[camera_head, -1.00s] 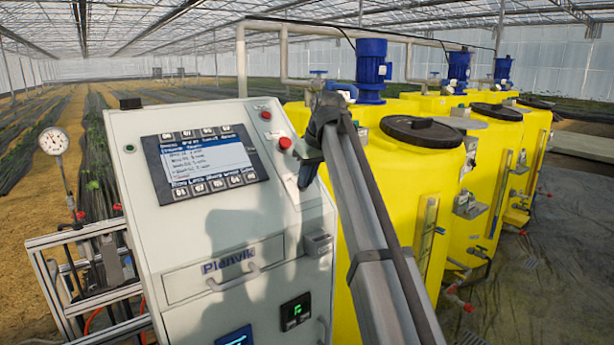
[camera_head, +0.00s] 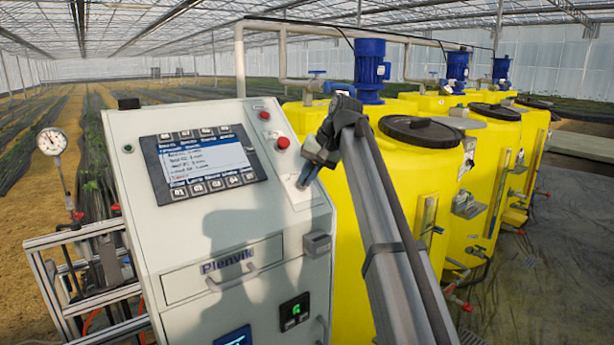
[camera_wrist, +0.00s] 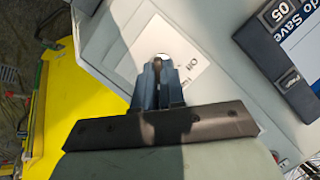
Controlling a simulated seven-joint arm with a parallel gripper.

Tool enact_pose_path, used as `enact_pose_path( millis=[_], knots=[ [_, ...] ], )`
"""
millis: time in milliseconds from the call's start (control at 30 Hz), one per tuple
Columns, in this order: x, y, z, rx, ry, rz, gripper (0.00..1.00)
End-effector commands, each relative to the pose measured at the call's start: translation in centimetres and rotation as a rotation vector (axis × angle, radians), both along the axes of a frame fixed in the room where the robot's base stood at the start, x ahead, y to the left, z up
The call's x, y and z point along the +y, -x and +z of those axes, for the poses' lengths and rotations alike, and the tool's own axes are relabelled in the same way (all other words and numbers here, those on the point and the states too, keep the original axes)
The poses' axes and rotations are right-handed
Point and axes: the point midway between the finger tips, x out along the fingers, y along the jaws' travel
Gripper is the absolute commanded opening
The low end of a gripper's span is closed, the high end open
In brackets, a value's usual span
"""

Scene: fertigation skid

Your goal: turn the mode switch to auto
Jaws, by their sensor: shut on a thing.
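The control cabinet (camera_head: 125,185) stands at the left with a sloped light-grey front. A white label plate (camera_head: 298,192) lies on its right side, below a red button. In the wrist view the plate (camera_wrist: 185,72) shows "Off" beside my fingers; other lettering is covered or unclear. My gripper (camera_head: 306,176) reaches the plate from the upper right. Its blue-grey fingers (camera_wrist: 157,80) are shut on the mode switch (camera_wrist: 157,63), a small dark knob mostly hidden between them. The switch's pointing direction cannot be told.
The cabinet screen (camera_head: 205,160) is left of the gripper. A red button (camera_head: 283,142) sits just above the plate and a small grey box (camera_head: 317,243) below. Yellow tanks (camera_head: 395,170) stand close on the right. A pressure gauge (camera_head: 52,141) is far left.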

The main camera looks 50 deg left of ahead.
Motion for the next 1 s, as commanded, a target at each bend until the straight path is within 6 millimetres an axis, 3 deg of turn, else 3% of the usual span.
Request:
enact_pose_path(
  millis=[767, 800, 1000],
  knots=[
    [-0.07, -0.05, -0.06, 0.071, 0.001, -0.080, 0.00],
    [-0.07, -0.05, -0.06, 0.071, 0.001, -0.080, 0.12],
    [-0.05, -0.05, -0.05, 0.071, 0.000, -0.079, 0.32]
  ],
)
